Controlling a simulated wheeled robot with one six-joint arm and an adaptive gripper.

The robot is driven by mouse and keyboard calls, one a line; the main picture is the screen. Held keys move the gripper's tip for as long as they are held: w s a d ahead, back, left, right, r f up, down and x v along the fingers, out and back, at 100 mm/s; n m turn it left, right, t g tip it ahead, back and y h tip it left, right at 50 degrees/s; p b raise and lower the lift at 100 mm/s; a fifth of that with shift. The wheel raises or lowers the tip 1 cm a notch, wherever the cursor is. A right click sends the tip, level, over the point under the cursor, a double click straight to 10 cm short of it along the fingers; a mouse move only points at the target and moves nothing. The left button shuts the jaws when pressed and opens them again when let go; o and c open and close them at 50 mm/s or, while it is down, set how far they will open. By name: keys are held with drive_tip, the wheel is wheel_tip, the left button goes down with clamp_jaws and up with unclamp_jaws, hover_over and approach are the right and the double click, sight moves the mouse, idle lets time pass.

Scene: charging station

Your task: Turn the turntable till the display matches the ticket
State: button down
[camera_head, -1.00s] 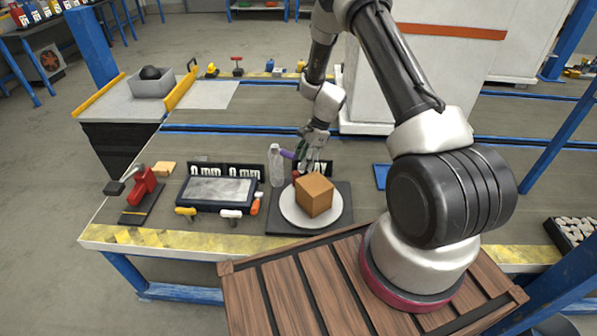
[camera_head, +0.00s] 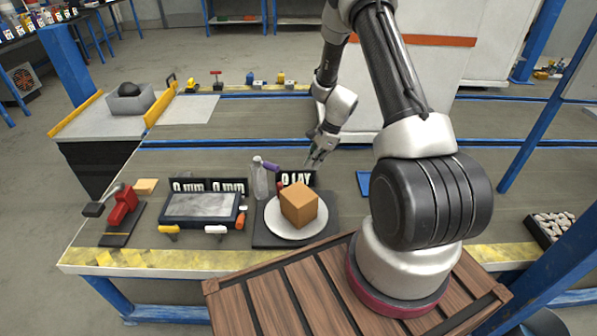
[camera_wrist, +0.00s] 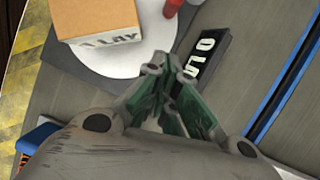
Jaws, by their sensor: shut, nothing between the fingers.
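The turntable (camera_head: 271,223) is a white round plate on a dark square base near the table's front edge. It also shows in the wrist view (camera_wrist: 157,38). A brown box (camera_head: 299,204) sits on it; in the wrist view, a side of the box (camera_wrist: 112,40) bears dark print like "0 LAY". My gripper (camera_head: 313,162) is shut and empty, behind and right of the plate, apart from the box. I cannot make out a ticket.
A clear bottle (camera_head: 259,182) with a purple item beside it stands left of the display. A grey-screened tray (camera_head: 199,207) with two "0 mm" signs lies further left, small hammers in front. A red clamp-like tool (camera_head: 122,206) is at far left. Table right of the display is mostly clear.

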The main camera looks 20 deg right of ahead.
drive_tip(key=x, duration=0.9)
drive_tip(key=shift+a+f, duration=0.15)
drive_tip(key=shift+f, duration=0.25)
drive_tip(key=shift+w+a+r, duration=0.1)
drive_tip(key=shift+a, duration=0.5)
drive_tip(key=shift+w+a+r, duration=0.1)
drive_tip(key=shift+w+a, duration=0.05)
drive_tip(key=shift+a, duration=0.45)
drive_tip(key=shift+w+a, duration=0.1)
drive_tip(key=shift+a, duration=0.45)
drive_tip(key=shift+a, duration=0.25)
drive_tip(key=a+n+g, duration=0.1)
drive_tip(key=a+n, duration=0.1)
drive_tip(key=n, duration=0.1)
drive_tip(key=shift+w+a, duration=0.1)
drive_tip(key=shift+w, duration=0.1)
drive_tip(key=shift+s+a+n+g, duration=0.1)
drive_tip(key=shift+a+n+g, duration=0.3)
drive_tip(key=shift+n, duration=0.4)
